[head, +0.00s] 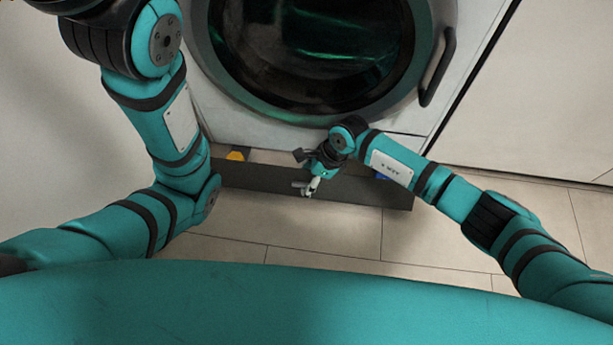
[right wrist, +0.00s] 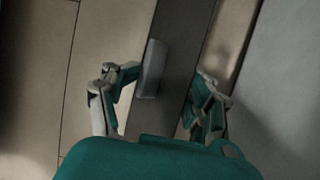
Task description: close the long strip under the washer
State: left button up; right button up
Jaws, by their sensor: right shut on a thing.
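The washer (head: 260,125) stands at the top of the head view, with its round dark door. Below it, the long dark strip (head: 245,180) stands out from the washer's base, with a gap behind it. A small grey handle (right wrist: 152,68) sits on the strip's front in the right wrist view. My right gripper (head: 312,187) is at the middle of the strip; in the right wrist view (right wrist: 158,98) its fingers lie on either side of the strip and handle, shut on it. Exact finger contact is hard to see. My left arm crosses the left side; its gripper is out of view.
A yellow item (head: 237,155) and a blue item (head: 381,176) show in the gap behind the strip. The tiled floor (head: 330,232) in front is clear. A pale cabinet front (head: 550,95) stands right of the washer, and a pale wall is at left.

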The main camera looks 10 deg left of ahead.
jog(key=shift+r, duration=0.2)
dwell(0.4)
jog(key=v, duration=0.7)
jog(key=shift+d+r, duration=0.2)
jog(key=shift+r, duration=0.05)
jog(key=shift+s, duration=0.15)
